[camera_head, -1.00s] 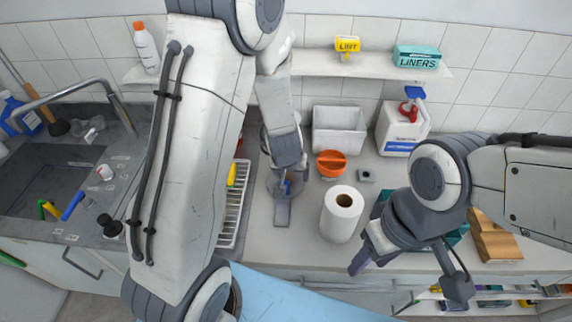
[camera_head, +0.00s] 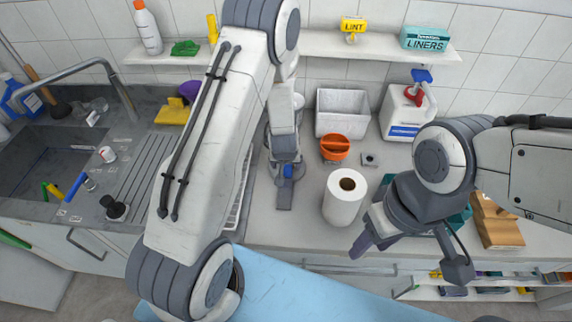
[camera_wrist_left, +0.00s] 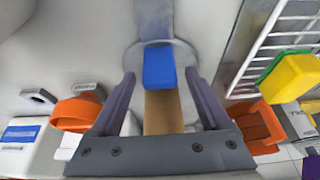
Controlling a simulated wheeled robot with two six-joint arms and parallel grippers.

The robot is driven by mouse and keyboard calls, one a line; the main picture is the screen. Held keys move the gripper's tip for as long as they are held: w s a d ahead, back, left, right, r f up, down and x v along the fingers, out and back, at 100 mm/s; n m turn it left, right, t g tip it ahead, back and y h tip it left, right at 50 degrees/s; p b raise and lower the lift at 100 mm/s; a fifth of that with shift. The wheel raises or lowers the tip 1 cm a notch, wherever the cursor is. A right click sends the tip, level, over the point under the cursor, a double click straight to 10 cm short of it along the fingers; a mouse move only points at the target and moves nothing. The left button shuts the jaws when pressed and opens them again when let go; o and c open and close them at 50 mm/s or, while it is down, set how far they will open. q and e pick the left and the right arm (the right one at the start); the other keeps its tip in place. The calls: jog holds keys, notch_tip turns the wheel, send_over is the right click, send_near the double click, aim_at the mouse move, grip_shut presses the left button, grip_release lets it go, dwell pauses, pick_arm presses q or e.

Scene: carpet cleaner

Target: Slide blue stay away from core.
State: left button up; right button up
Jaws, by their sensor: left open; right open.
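A brown piece (camera_wrist_left: 163,112), possibly the core, shows just below the stay. My left gripper (camera_wrist_left: 160,78) is open, with one finger on each side of the stay and visible gaps; contact cannot be told. In the head view my left wrist partly hides the base. My right gripper (camera_head: 410,257) is open and empty, over the counter's front edge.
A paper towel roll (camera_head: 344,201) stands between the arms. An orange tub (camera_head: 335,149), a white bin (camera_head: 341,112) and a white jug (camera_head: 404,117) are behind it. A white rack (camera_wrist_left: 262,52) and yellow-green sponge (camera_wrist_left: 293,78) lie close to the stay.

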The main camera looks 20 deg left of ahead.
pick_arm(q)
grip_shut()
dwell(1.4)
